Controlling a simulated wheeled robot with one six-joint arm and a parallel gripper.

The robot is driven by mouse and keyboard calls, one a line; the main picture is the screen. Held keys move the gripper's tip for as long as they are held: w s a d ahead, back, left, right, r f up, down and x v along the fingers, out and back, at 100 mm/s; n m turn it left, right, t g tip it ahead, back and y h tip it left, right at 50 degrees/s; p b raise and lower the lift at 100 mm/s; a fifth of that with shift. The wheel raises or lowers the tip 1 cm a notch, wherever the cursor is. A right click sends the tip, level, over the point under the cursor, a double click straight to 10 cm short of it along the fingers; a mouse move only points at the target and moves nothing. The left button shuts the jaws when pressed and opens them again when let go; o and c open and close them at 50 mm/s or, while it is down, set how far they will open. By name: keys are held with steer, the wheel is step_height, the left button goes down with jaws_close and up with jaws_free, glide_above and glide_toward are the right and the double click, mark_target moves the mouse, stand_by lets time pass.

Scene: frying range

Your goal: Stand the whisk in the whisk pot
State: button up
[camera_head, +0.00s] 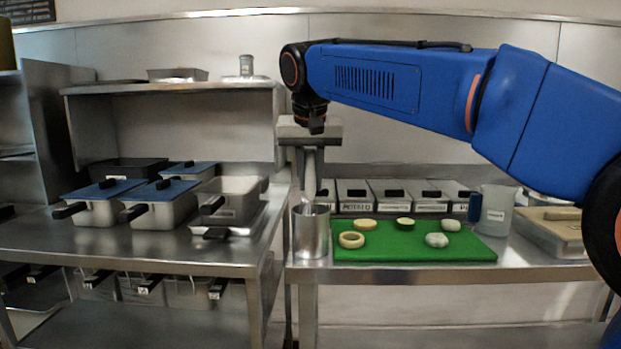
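The whisk pot (311,234) is a plain metal cylinder standing upright at the front left corner of the right-hand table. My gripper (310,160) points straight down above it, with its fingers close together around a slim pale shape. That shape appears to be the whisk (309,190), upright, with its lower end at the pot's mouth. The pot wall hides anything below the rim, and I cannot tell how far in the whisk reaches.
Right of the pot lies a green board (415,250) with several round pieces on it. Behind it stand several labelled containers (354,195), and a clear jug (495,211) is at the right. Lidded pans (160,204) fill the left table, which a gap separates from the right one.

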steer(key=o, duration=0.5)
steer(key=shift+r, duration=0.1)
steer(key=v, duration=1.7)
steer(key=s+d+f, duration=0.4)
steer(key=d+f, duration=0.4)
steer(key=d, duration=0.1)
steer(key=s+d+f, duration=0.3)
steer(key=d+f, duration=0.6)
steer(key=d, duration=0.1)
steer(key=s+d+f, duration=0.3)
steer(key=s+f, duration=0.3)
steer(key=f, duration=0.4)
steer(key=s+d+f, duration=0.4)
steer(key=s+f, duration=0.1)
steer(key=f, duration=0.5)
steer(key=s+d+f, duration=0.3)
steer(key=s+f, duration=0.3)
steer(key=f, duration=0.4)
steer(key=shift+s+d+f, duration=0.15)
steer(key=shift+s+d, duration=0.25)
